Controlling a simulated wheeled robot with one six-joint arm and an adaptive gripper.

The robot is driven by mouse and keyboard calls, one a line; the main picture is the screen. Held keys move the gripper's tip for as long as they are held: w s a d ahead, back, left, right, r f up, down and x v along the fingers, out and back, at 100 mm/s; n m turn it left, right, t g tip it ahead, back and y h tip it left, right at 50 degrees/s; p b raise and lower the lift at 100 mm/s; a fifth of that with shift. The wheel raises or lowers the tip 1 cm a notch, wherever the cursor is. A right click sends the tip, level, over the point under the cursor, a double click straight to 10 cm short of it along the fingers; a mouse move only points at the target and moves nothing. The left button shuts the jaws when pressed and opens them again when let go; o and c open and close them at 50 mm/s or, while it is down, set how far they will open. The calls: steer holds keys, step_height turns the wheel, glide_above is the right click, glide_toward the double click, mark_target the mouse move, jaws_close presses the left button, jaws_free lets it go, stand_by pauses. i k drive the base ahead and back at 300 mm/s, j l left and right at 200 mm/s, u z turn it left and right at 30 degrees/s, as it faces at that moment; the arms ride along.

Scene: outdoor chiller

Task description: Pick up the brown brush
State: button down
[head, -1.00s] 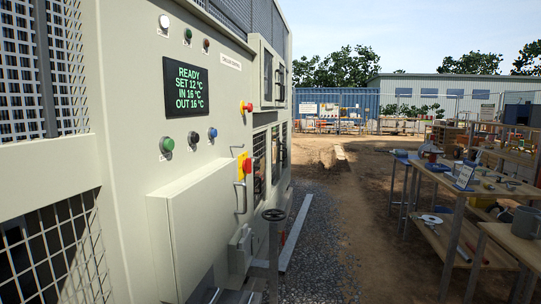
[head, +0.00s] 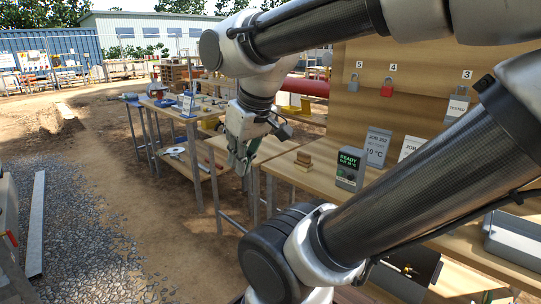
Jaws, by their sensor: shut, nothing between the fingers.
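My gripper (head: 240,168) hangs from my arm near the middle of the head view, fingers pointing down. It is shut and empty, in front of the work tables. I cannot make out the brown brush for certain. A small brown wooden item (head: 303,161) sits on the near bench, to the right of my gripper and apart from it. It is too small to tell whether it is the brush. My arm hides parts of the benches.
The near bench (head: 322,186) carries a small READY display (head: 350,168) and job cards (head: 377,147). Padlocks, one of them red (head: 387,88), hang on its back board. A farther table (head: 170,104) holds tools.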

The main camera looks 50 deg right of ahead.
mark_target(303, 162)
steer(key=z, duration=1.5)
steer(key=i+j+u, duration=0.25)
steer(key=i, duration=0.3)
steer(key=i+j+u, duration=0.2)
steer(key=i, duration=0.35)
